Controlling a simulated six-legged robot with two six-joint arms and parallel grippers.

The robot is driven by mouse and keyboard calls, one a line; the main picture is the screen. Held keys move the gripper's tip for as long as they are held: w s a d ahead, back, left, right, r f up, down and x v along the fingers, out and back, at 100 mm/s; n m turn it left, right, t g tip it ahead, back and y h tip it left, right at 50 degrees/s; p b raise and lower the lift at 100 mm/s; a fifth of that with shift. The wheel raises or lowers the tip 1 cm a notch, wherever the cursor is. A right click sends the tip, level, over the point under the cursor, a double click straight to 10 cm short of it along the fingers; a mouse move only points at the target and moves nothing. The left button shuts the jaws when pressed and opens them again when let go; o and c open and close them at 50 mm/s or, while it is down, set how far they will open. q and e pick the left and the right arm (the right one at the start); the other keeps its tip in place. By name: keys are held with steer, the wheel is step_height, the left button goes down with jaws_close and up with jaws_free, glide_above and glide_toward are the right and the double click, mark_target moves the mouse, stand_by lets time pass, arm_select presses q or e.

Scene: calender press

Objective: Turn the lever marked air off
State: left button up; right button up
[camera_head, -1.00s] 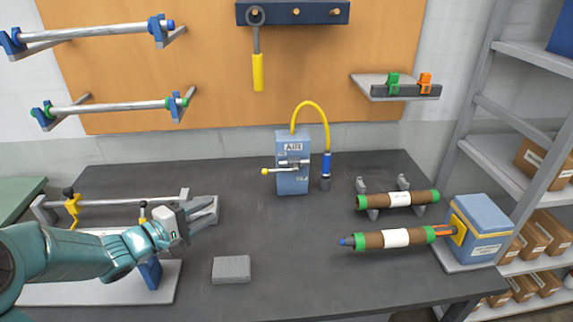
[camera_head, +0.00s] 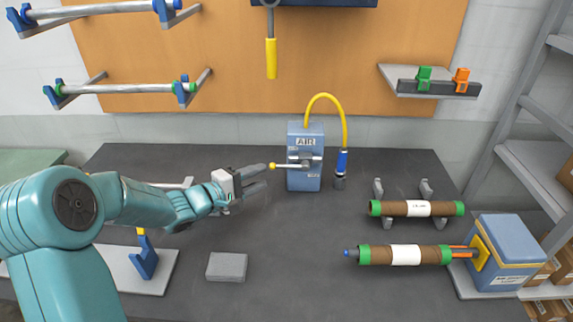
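The blue box marked AIR (camera_head: 305,170) stands upright at the back middle of the dark bench. Its lever (camera_head: 287,166) sticks out horizontally to the left from the box front and ends in a yellow knob (camera_head: 272,166). A yellow hose (camera_head: 343,110) loops from the box top to a blue nozzle on its right. My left gripper (camera_head: 266,176) points right with its two fingers apart, its tips just left of the knob. I cannot tell whether a finger touches the knob. My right gripper is not in view.
A grey block (camera_head: 227,267) lies on the bench (camera_head: 300,270) at the front left. Two brown rolls with green ends, the nearer one (camera_head: 380,255), lie at the right beside a blue box (camera_head: 508,250). The bench middle is clear.

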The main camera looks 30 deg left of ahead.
mark_target(283, 167)
arm_select(q)
steer(key=p+x, duration=0.1)
steer(key=x, duration=0.8)
steer(key=shift+w, duration=0.1)
jaws_close()
